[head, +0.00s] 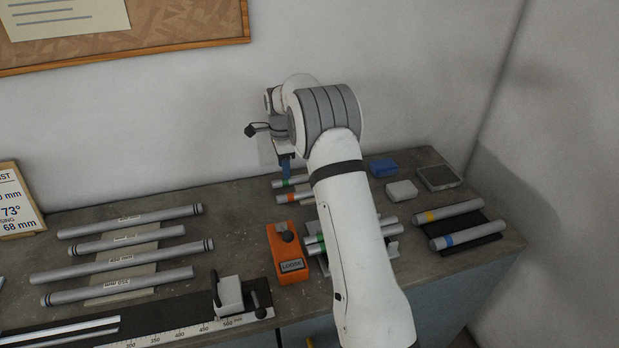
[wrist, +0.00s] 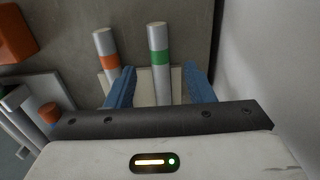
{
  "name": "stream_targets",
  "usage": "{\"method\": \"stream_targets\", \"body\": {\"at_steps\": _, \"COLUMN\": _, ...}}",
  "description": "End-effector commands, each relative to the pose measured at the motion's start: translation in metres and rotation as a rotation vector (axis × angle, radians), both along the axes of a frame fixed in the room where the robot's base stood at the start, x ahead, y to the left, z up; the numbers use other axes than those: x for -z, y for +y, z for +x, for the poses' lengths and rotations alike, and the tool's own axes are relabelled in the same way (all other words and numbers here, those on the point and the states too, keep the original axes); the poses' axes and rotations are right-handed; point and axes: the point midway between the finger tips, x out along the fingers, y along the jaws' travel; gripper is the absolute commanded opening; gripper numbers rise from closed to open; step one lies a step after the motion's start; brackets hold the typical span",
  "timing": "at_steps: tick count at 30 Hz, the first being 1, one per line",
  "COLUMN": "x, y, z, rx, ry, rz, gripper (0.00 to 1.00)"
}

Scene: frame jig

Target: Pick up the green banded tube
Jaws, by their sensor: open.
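The green banded tube (wrist: 159,42) is a grey-silver tube with one green ring, lying on a pale mat (wrist: 142,95) in the wrist view. My gripper (wrist: 160,72) has its two blue fingers apart, one on each side of this tube, with visible gaps; nothing is held. An orange banded tube (wrist: 104,42) lies parallel, left of the left finger. In the head view the green banded tube (head: 299,180) shows at the back of the bench, with my gripper (head: 286,170) over its left part. My arm hides its right end.
Several long tubes (head: 120,272) lie left. Yellow (head: 450,211) and blue (head: 468,235) banded tubes lie right. The wall is close behind.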

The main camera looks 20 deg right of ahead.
Motion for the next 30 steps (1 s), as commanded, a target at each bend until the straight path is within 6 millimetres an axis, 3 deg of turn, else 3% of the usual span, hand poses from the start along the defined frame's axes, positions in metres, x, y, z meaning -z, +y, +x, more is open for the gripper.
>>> {"method": "stream_targets", "body": {"at_steps": 9, "x": 0.043, "y": -0.003, "z": -0.001, "rx": -0.001, "ry": 0.003, "rz": 0.000, "gripper": 0.48}}
{"method": "stream_targets", "body": {"at_steps": 19, "x": 0.051, "y": -0.004, "z": 0.000, "rx": -0.001, "ry": 0.000, "rz": 0.000, "gripper": 0.48}}
{"method": "stream_targets", "body": {"at_steps": 30, "x": 0.051, "y": -0.004, "z": 0.000, "rx": 0.000, "ry": 0.000, "rz": 0.000, "gripper": 0.18}}
